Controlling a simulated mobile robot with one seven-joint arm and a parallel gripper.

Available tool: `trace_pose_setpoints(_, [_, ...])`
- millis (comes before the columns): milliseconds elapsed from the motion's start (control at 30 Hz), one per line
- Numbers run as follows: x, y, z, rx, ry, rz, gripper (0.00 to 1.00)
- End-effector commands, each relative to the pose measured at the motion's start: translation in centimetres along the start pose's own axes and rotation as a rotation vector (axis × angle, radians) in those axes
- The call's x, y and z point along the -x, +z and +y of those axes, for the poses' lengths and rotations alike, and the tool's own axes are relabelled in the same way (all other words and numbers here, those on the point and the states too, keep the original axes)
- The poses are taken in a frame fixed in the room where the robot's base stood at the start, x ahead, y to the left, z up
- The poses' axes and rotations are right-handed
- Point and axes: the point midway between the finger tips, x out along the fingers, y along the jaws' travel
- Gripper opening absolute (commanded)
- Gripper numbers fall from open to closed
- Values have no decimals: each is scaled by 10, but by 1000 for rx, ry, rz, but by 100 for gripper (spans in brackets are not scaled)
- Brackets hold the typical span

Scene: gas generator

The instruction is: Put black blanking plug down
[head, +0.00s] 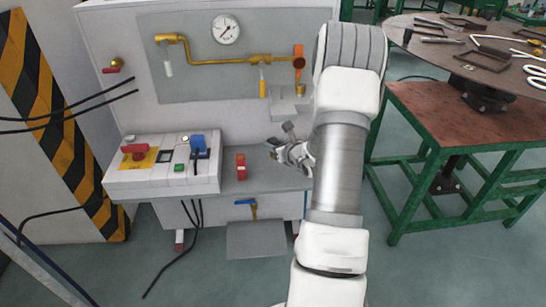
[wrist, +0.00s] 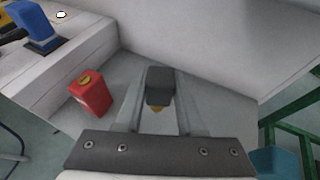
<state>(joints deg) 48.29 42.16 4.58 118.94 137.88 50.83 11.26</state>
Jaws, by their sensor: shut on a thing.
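The black blanking plug (wrist: 159,84) is a dark block with a small brass-coloured part at its near end. It sits between the two fingers of my gripper (wrist: 160,108) in the wrist view, and the gripper is shut on it. In the head view my gripper (head: 281,148) is over the right part of the grey bench shelf (head: 265,183), right of the red plug. The plug is too small there to make out clearly. In the wrist view I cannot tell whether it touches the shelf.
A red plug (wrist: 90,94) with a yellow top stands on the shelf, left of my gripper; it also shows in the head view (head: 241,166). The control box (head: 165,168) is further left. The gauge panel (head: 230,55) rises behind. A green-framed table (head: 450,120) stands right.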

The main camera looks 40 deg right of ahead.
Motion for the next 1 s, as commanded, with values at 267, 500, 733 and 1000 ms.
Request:
trace_pose_setpoints(267, [-14, -35, 0, -2, 1, 3, 0])
trace_pose_setpoints(500, [-15, -36, 0, 1, 0, -1, 0])
trace_pose_setpoints(733, [-17, -40, 0, 1, 0, 0, 41])
trace_pose_setpoints(1000, [-16, -40, 0, 0, 0, 1, 67])
